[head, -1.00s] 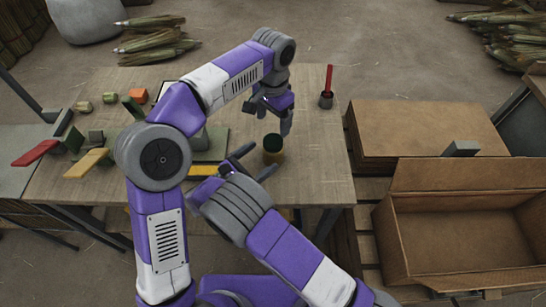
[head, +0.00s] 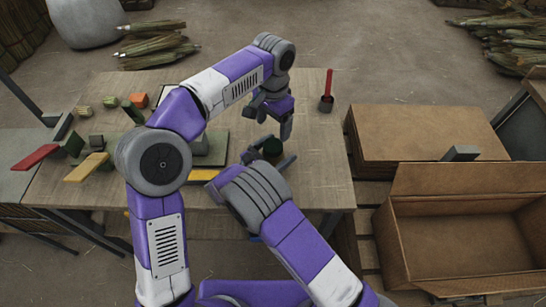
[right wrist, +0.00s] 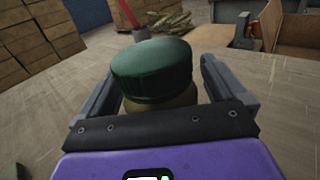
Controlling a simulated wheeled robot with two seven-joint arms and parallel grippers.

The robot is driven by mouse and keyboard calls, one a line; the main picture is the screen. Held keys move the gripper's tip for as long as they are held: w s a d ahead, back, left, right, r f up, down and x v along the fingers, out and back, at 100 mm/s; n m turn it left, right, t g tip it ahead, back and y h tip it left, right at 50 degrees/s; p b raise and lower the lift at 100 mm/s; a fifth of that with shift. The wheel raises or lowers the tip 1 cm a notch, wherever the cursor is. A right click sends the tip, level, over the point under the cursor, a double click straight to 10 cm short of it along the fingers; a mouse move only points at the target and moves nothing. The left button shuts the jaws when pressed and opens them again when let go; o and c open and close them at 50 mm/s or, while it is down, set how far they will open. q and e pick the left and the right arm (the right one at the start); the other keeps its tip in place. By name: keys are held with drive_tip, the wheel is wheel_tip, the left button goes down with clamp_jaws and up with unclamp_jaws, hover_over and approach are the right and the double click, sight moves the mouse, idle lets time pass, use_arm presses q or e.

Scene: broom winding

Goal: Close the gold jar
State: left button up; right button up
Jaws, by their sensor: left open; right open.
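The gold jar (right wrist: 162,104) stands upright on the table with a dark green lid (right wrist: 152,70) on its top. I cannot tell how tightly the lid sits. In the head view only the lid (head: 272,147) shows clearly; my right gripper mostly hides the jar's body. My right gripper (head: 268,158) is open, with one finger on each side of the jar; in the right wrist view a gap shows beside the jar at the right finger. My left gripper (head: 272,116) is open and empty, pointing down just behind the jar.
A red stick stands in a small dark holder (head: 326,104) at the table's back right. Coloured blocks and a red-ended lever (head: 36,157) are at the left. An open cardboard box (head: 450,245) and a flat brown box (head: 425,130) stand right of the table (head: 320,170).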

sight(273, 145)
drive_tip(key=shift+d, duration=0.1)
drive_tip(key=shift+c, duration=0.3)
drive_tip(key=c, duration=1.6)
clamp_jaws()
use_arm(q)
drive_tip(key=n, duration=0.4)
drive_tip(key=shift+s+d+f+n, duration=0.1)
drive_tip(key=shift+d+f+n, duration=0.05)
drive_tip(key=shift+f+n, duration=0.2)
drive_tip(key=n, duration=0.8)
drive_tip(key=shift+r+n, duration=0.1)
drive_tip(key=shift+n, duration=0.15)
drive_tip(key=n, duration=0.4)
drive_tip(key=shift+r+n, duration=0.35)
drive_tip(key=shift+n, duration=0.05)
drive_tip(key=shift+f, duration=0.1)
drive_tip(key=shift+f, duration=3.95)
